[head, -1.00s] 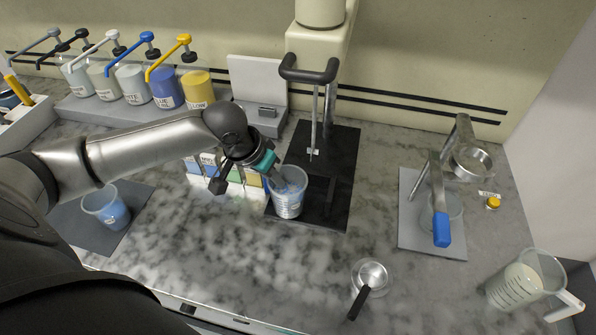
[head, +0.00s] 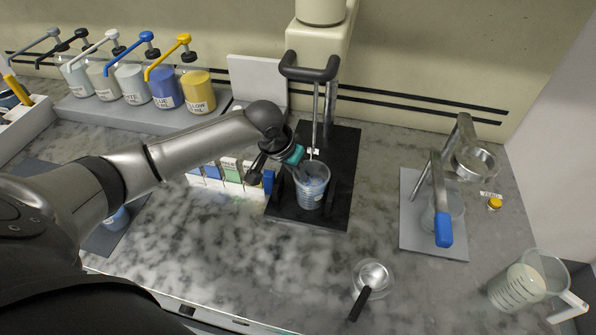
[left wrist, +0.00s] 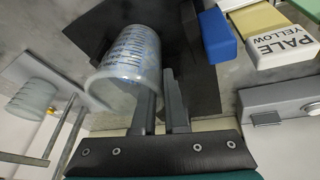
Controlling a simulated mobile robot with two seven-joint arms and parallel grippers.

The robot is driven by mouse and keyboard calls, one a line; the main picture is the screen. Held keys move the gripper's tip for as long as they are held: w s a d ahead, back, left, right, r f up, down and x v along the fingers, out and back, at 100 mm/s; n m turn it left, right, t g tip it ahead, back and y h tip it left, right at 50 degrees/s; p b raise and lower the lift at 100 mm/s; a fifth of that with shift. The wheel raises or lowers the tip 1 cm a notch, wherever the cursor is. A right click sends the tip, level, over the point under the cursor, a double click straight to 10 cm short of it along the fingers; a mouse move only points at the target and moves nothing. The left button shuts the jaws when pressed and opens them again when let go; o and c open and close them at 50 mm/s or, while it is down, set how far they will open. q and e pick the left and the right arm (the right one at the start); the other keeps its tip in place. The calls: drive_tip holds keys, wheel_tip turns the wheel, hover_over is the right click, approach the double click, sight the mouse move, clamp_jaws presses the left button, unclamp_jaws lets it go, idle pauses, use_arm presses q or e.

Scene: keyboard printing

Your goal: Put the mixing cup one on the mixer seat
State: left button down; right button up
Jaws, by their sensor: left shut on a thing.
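The mixing cup (head: 311,190), clear with measuring marks and bluish contents, is upright over the black mixer seat (head: 343,147), below and in front of the mixer's thin rod (head: 314,120). I cannot tell whether its bottom touches the seat. My left gripper (head: 296,170) is shut on the cup's rim from the left. In the left wrist view the fingers (left wrist: 163,100) are at the wall of the cup (left wrist: 130,60), with the dark seat (left wrist: 200,85) behind. My right gripper is not in view.
Small coloured blocks (head: 229,172) stand just left of the seat. Another cup (head: 116,218) on a dark mat is partly hidden by my left arm. A lever press (head: 440,200) stands right. A spoon (head: 374,276) and jug (head: 520,285) are in front.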

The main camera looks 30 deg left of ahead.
use_arm(q)
drive_tip(key=c, duration=1)
unclamp_jaws()
drive_tip(key=shift+f, duration=0.1)
drive_tip(key=shift+o, duration=0.2)
drive_tip(key=p+v, duration=0.2)
drive_tip(key=v, duration=1)
